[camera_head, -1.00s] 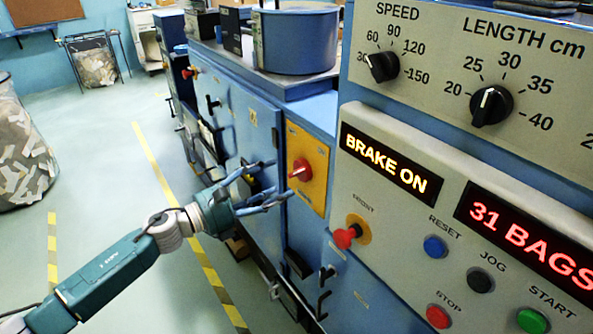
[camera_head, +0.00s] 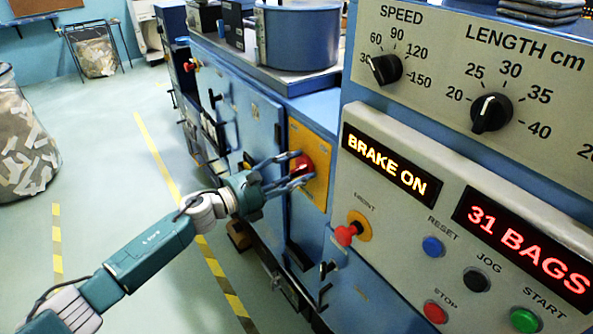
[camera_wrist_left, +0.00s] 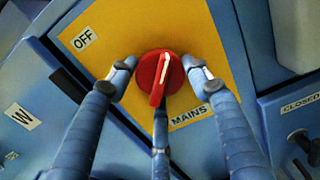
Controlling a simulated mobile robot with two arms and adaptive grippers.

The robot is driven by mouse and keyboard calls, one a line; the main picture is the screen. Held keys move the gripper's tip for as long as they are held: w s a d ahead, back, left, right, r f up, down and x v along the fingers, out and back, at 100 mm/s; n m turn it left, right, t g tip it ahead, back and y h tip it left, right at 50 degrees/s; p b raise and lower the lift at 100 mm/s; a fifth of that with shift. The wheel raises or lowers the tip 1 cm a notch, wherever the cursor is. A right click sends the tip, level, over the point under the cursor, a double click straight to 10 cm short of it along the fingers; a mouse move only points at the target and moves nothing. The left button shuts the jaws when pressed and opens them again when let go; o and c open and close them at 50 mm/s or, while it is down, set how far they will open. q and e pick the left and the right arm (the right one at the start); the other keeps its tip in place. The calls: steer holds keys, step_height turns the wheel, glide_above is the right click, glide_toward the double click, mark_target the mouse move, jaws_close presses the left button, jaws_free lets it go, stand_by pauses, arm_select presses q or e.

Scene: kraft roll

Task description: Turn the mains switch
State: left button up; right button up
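The mains switch (camera_wrist_left: 160,76) is a red rotary knob with a white pointer line, on a yellow plate (camera_wrist_left: 212,50) marked OFF at upper left and MAINS below. The pointer line runs nearly upright, tilted a little right at its top. In the head view the red knob (camera_head: 301,165) sits on the yellow plate on the blue cabinet's side. My left gripper (camera_head: 296,170) has its fingers spread around the knob. In the left wrist view the fingers (camera_wrist_left: 163,85) stand apart on both sides and below it; firm contact cannot be told. My right gripper is not in view.
The control panel (camera_head: 390,235) with a BRAKE ON display, a 31 BAGS display and several buttons is close on the right. A red front stop button (camera_head: 347,234) sits just right of the arm. Open floor with yellow-black tape (camera_head: 218,272) lies left.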

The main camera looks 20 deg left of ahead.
arm_select(q)
steer(key=shift+s+f, duration=0.1)
steer(key=shift+f, duration=0.1)
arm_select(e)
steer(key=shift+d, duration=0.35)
